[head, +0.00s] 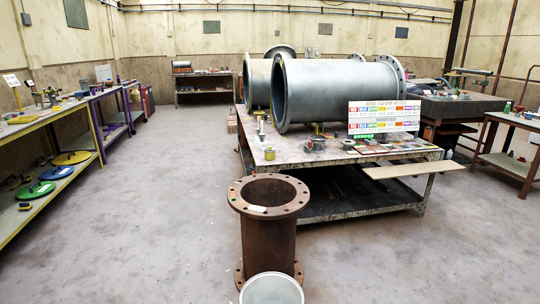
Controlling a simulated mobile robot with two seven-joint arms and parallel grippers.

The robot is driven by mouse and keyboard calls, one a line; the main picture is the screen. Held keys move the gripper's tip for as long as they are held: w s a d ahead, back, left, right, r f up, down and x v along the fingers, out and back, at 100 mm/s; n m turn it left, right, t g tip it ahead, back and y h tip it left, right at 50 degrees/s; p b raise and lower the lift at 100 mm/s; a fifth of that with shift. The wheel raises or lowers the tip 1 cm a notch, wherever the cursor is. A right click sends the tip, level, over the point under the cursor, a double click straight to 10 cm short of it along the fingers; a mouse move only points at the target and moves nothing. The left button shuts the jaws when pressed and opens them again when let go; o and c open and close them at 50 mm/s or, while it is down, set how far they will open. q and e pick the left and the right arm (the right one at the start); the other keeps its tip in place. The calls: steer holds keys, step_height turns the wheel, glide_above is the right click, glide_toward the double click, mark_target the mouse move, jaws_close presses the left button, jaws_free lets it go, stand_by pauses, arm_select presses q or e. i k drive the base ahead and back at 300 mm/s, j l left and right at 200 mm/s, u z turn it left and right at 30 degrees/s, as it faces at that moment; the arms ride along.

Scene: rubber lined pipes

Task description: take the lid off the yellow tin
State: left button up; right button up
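I cannot make out a yellow tin or its lid with certainty in the head view. A small yellowish item (269,154) stands at the near left edge of the central table, too small to tell what it is. A flat yellow thing (22,119) lies on the left bench, and a yellow disc (70,158) lies on the shelf below. Neither of my grippers is in view.
A rusty flanged pipe (268,232) stands upright in front, with a pale round-topped object (271,290) before it. Large grey pipes (335,92) lie on the central table (330,170). A board (412,170) juts out right. The floor (150,220) left of centre is clear.

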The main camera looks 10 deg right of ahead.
mark_target(270, 148)
steer(key=i+j+u, duration=0.35)
steer(key=i+u, duration=0.35)
steer(key=i, duration=0.15)
steer(key=i+j, duration=0.1)
steer(key=i, duration=0.45)
steer(key=i+j, duration=0.1)
steer(key=i, duration=0.4)
steer(key=i+j+z, duration=0.1)
steer(key=i, duration=0.45)
